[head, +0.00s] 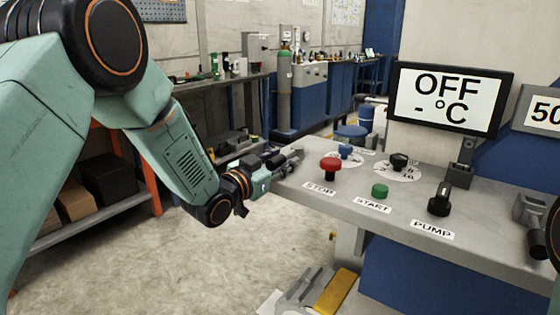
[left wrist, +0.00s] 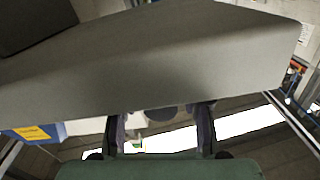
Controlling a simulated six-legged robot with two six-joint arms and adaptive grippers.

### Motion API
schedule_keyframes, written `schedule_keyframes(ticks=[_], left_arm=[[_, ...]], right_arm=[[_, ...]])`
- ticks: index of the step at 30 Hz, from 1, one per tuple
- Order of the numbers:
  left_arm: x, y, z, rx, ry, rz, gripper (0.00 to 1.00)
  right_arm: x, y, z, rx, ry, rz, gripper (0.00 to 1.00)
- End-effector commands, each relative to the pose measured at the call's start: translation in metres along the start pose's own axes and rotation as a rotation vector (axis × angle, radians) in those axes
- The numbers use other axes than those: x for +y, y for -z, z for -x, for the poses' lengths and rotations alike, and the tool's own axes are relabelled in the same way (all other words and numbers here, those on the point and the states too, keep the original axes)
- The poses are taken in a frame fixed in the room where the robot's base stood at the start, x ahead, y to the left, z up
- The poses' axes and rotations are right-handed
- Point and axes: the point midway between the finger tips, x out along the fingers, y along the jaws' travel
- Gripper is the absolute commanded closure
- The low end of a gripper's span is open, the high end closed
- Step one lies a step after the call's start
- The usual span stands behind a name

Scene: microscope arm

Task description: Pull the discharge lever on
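My left gripper (head: 288,160) is at the left end of the grey control desk (head: 290,182), close to its edge. In the left wrist view its two dark fingers (left wrist: 160,130) stand apart with nothing held between them, and a large grey surface fills much of the picture beyond them. No lever labelled discharge can be read. A grey handle-like part (head: 530,208) stands at the right end of the desk; I cannot tell whether it is the discharge lever. My right gripper is not in view.
The desk carries a red STOP button (head: 330,167), a green START button (head: 380,191), a black PUMP switch (head: 440,200), a black dial (head: 399,161) and a blue knob (head: 346,151). A screen (head: 447,97) reads OFF.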

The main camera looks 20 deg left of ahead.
Motion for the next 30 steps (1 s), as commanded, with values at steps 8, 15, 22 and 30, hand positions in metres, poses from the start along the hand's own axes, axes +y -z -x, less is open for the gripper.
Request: schedule_keyframes(ticks=[8, 15, 22, 30], left_arm=[[0.0000, 0.0001, 0.0002, 0.000, 0.000, 0.000, 0.86], [0.0000, 0.0000, 0.0002, 0.000, 0.000, 0.000, 1.00], [0.0000, 0.0000, 0.0002, 0.000, 0.000, 0.000, 1.00], [-0.0005, 0.0002, 0.0003, 0.001, -0.005, 0.000, 1.00]], right_arm=[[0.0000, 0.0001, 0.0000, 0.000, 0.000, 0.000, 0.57], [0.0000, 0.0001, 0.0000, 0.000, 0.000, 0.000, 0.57], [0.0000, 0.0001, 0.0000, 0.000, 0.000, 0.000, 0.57], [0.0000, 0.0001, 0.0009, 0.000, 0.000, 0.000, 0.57]])
